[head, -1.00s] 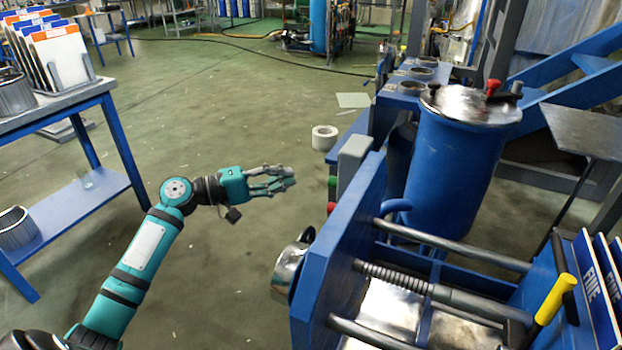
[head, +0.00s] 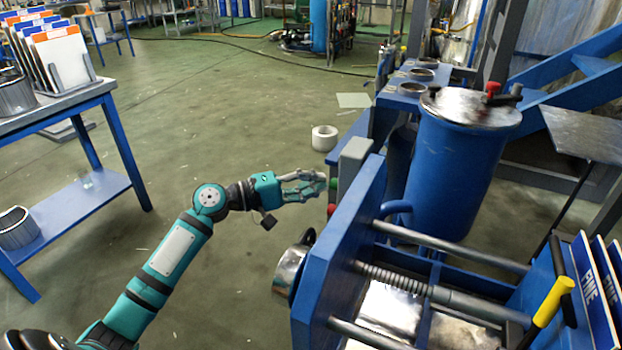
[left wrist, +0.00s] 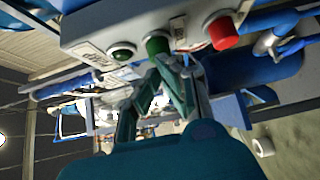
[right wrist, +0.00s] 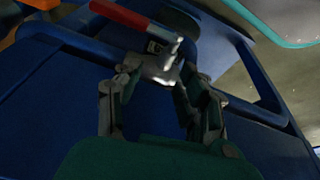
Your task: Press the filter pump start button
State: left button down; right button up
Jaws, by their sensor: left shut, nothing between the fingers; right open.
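The grey control box (head: 353,166) stands on the blue filter press frame in the head view. In the left wrist view its panel (left wrist: 88,28) carries a small green lamp or button (left wrist: 122,51), a larger green button (left wrist: 157,44) and a red mushroom button (left wrist: 221,31). My left gripper (head: 321,184) is shut and empty, pointing at the box's button side. In the left wrist view its fingertips (left wrist: 165,62) are right at the larger green button; I cannot tell whether they touch. My right gripper (right wrist: 158,70) is open in the right wrist view.
A red-handled metal lever (right wrist: 160,62) lies just before my right fingers. The blue cylinder vessel (head: 452,180) stands behind the press (head: 345,255). A blue table (head: 75,110) is at left.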

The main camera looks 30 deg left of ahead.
pick_arm(q)
jog(key=shift+d, duration=0.6)
pick_arm(e)
jog(key=shift+x, duration=1.15)
pick_arm(q)
jog(key=shift+d, duration=0.1)
pick_arm(e)
jog(key=shift+s+a+f, duration=0.15)
jog(key=shift+f, duration=0.2)
pick_arm(q)
jog(key=shift+s, duration=0.1)
pick_arm(e)
jog(key=shift+d, duration=0.2)
pick_arm(q)
jog(key=v, duration=0.8)
jog(key=shift+p, duration=0.35)
pick_arm(e)
jog(key=shift+r, duration=0.15)
